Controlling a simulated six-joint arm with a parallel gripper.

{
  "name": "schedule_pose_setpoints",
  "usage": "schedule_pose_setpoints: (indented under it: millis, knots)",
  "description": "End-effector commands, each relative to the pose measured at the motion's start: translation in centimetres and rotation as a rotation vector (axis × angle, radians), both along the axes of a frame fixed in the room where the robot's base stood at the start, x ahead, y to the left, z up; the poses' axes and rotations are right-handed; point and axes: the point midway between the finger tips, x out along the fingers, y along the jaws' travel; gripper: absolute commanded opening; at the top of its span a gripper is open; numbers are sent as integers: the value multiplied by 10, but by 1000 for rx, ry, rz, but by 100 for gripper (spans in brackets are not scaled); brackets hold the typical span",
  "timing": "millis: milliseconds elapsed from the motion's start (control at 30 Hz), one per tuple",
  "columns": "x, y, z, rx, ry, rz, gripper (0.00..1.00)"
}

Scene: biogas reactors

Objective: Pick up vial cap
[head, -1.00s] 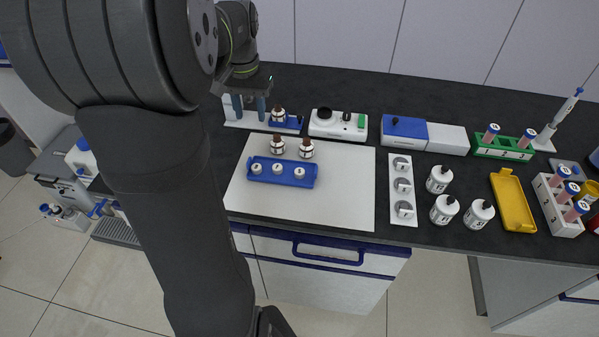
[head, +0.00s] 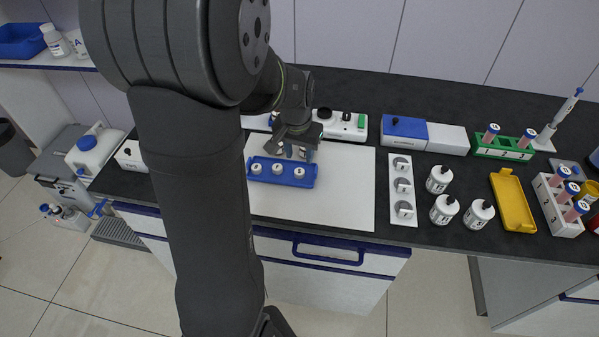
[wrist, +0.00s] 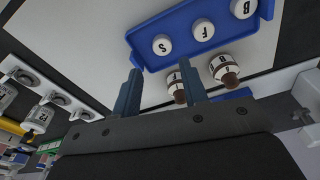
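A blue tray (head: 283,182) on the white mat holds three white caps (head: 278,169) in a row. In the wrist view the tray (wrist: 182,62) shows at the top, with the caps lettered S (wrist: 162,44), F (wrist: 202,29) and B (wrist: 242,8). My gripper (head: 293,151) is just behind the tray in the head view. In the wrist view my gripper (wrist: 157,72) is open, its two blue fingers apart with nothing clearly held between them. Two brown-topped white vials (wrist: 222,69) stand beside the tray; one is partly hidden by the right finger.
The white mat (head: 345,195) is clear right of the tray. A white holder strip (head: 402,225) and several white bottles (head: 440,179) stand farther right. A white device (head: 345,126) and a blue-and-white box (head: 403,135) line the back.

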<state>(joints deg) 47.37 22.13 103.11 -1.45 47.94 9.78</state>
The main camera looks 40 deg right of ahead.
Motion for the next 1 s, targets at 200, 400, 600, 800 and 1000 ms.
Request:
schedule_pose_setpoints:
  millis: [200, 400, 600, 800, 1000]
  knots:
    - [1, -2, -19, 1, 1, 0, 40]
    - [4, -2, -38, 2, 3, 1, 40]
    - [7, -5, -64, 1, 2, 0, 40]
    - [8, -6, -71, 0, 0, 0, 40]
    - [8, -6, -71, 0, 0, 0, 30]
